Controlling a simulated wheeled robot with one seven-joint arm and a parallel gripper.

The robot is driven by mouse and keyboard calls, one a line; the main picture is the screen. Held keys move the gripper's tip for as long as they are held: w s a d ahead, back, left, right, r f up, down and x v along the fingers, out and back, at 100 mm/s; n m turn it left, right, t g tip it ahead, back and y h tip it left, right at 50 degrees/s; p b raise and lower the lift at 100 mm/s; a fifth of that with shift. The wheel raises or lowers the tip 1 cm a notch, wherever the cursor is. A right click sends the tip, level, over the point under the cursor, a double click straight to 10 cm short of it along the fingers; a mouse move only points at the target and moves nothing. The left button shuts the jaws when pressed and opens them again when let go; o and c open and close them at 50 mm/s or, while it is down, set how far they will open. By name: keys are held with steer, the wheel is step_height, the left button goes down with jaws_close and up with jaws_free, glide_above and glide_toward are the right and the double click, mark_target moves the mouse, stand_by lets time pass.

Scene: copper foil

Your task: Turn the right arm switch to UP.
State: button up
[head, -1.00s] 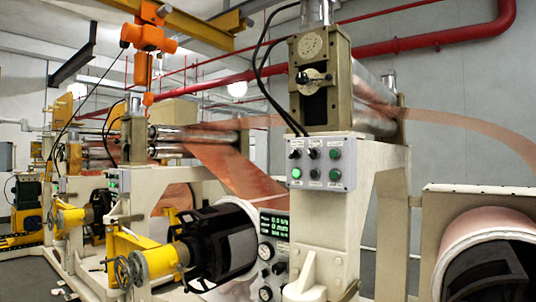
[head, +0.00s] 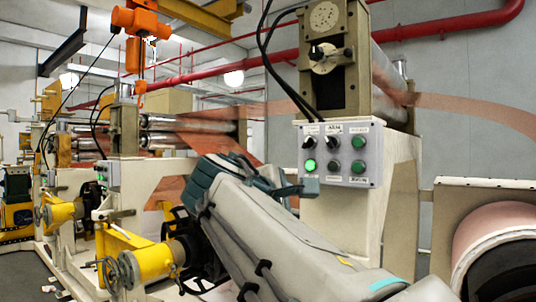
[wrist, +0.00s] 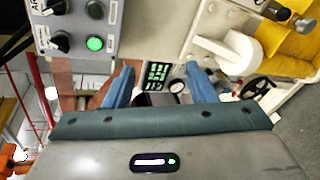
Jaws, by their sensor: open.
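The grey control panel (head: 341,152) is on the cream machine stand, with two black rotary switches side by side at its upper left. The right switch (head: 332,142) is under a label reading ARM; its setting is too small to tell. The left switch (head: 310,142) is beside it, above a lit green button (head: 309,166). The wrist view shows the panel turned sideways, with the right switch (wrist: 55,7) at the top edge and the left switch (wrist: 61,41) below. My gripper (wrist: 161,87) is open and empty, below and left of the panel in the head view, touching neither switch.
A green-lit display (wrist: 157,74) and gauge lie beyond my fingers. A cream lever (wrist: 225,52) protrudes from the stand beside them. Black cables (head: 285,75) hang down to the panel's top. A copper roll (head: 500,220) stands at the right.

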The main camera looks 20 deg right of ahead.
mark_target(328, 142)
step_height(328, 142, up, 12)
steer(key=n+t+h, duration=0.1)
steer(key=h, duration=0.2)
steer(key=x, duration=0.4)
steer(key=p+x, duration=0.1)
steer(key=x, duration=0.3)
steer(key=r+x, duration=0.1)
steer(key=x, duration=0.4)
steer(key=shift+s+d+p, duration=0.2)
steer(key=shift+s+p, duration=0.05)
steer(key=shift+p, duration=0.1)
steer(key=shift+f, duration=0.1)
steer(key=c, duration=1)
